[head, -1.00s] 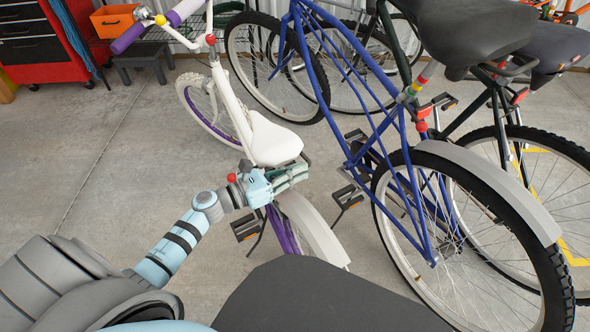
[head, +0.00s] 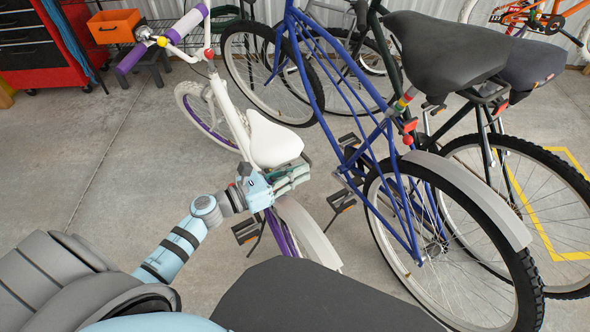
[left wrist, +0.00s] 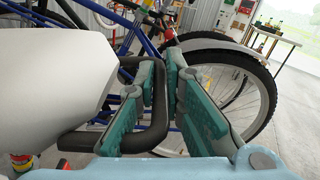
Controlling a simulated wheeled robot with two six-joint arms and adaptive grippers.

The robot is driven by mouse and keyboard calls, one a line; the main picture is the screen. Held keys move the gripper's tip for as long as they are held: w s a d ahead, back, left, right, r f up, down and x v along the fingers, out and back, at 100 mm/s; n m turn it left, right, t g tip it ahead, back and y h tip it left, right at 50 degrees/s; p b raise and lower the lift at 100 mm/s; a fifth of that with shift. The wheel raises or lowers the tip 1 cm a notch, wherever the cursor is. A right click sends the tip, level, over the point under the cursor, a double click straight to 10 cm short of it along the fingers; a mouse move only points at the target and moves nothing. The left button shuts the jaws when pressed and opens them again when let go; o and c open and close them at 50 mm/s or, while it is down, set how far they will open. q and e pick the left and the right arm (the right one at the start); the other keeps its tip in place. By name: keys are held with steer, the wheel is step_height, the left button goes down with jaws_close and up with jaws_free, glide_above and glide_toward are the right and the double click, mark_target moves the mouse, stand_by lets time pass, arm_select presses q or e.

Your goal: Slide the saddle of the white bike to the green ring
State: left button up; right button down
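The white bike's white saddle (head: 273,142) is near the middle of the head view and fills the left of the left wrist view (left wrist: 50,70). A black bar loop (left wrist: 157,125) sticks out behind it. My left gripper (head: 300,176) is at the saddle's rear. In the left wrist view its teal fingers (left wrist: 166,82) lie close on both sides of the loop's right end and appear shut on it. Coloured bands with some green (left wrist: 21,160) show below the saddle; which is the green ring is hard to tell. My right gripper is out of view.
A blue bike (head: 400,190) with a black saddle (head: 447,45) stands close right of the white bike. More bikes stand beyond it. A red tool cabinet (head: 75,65) and orange bin (head: 115,25) are at back left. The left floor is clear.

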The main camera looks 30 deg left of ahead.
arm_select(q)
steer(key=o, duration=0.4)
steer(key=shift+c, duration=0.2)
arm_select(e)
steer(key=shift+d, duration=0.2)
arm_select(q)
steer(key=shift+s, duration=0.1)
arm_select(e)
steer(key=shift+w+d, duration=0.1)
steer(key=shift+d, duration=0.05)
arm_select(q)
steer(key=v, duration=1.2)
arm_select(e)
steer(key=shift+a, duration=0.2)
